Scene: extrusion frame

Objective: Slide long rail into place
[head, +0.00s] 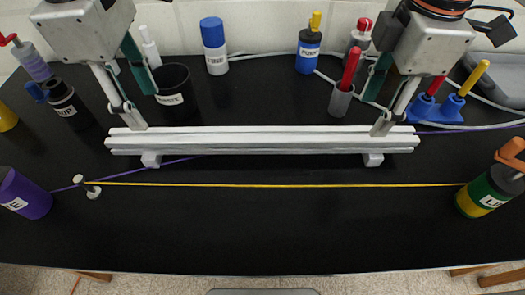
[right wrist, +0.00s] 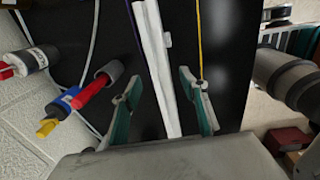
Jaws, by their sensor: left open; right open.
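The long rail (head: 262,146) is a pale, grooved bar lying level, left to right, across two small white supports (head: 151,159) (head: 373,159) on the black table. My left gripper (head: 144,109) is open above the rail's left end, with its near fingertip overlapping the rail in the picture. My right gripper (head: 375,114) is open above the right end in the same way. In the right wrist view, the rail (right wrist: 158,70) runs between the spread fingers of my right gripper (right wrist: 159,92), with gaps on both sides. Contact with the rail cannot be told in the head view.
A taut yellow cord (head: 270,185) crosses in front of the rail, from a small white post (head: 93,191) to a green-yellow container (head: 484,192). Bottles, a black cup (head: 175,91) and a red-handled tool (head: 349,72) stand behind. The front table is clear.

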